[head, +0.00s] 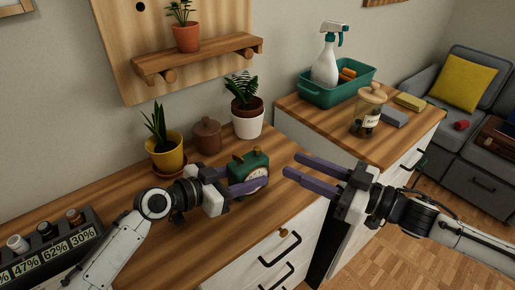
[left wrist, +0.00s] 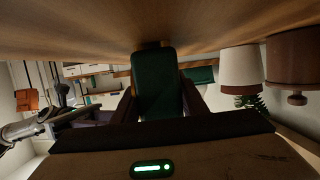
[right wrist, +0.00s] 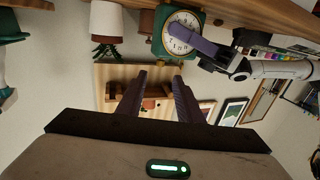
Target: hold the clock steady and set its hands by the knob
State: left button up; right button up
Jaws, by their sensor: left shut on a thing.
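The green clock (head: 262,160) with a round white dial stands on the wooden desk top. Small brass-coloured parts show on its top; I cannot tell which is the knob. My left gripper (head: 246,179) is shut on the clock, one purple finger lying across the dial. In the left wrist view the clock's green body (left wrist: 158,85) sits between the fingers. The right wrist view shows the dial (right wrist: 181,22) upside down, partly covered by the left finger. My right gripper (head: 291,164) is open and empty, to the right of the clock and apart from it.
Behind the clock stand a yellow plant pot (head: 166,157), a brown lidded pot (head: 207,137) and a white plant pot (head: 248,124). A dark box with percentage labels (head: 58,250) is at the left. A side counter holds a green tray (head: 318,97) and a jar (head: 367,112).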

aim_at(260, 151)
jog(key=x, duration=1.1)
jog(key=shift+w+a+f, duration=0.1)
jog(key=shift+w+a, duration=0.15)
grip_shut()
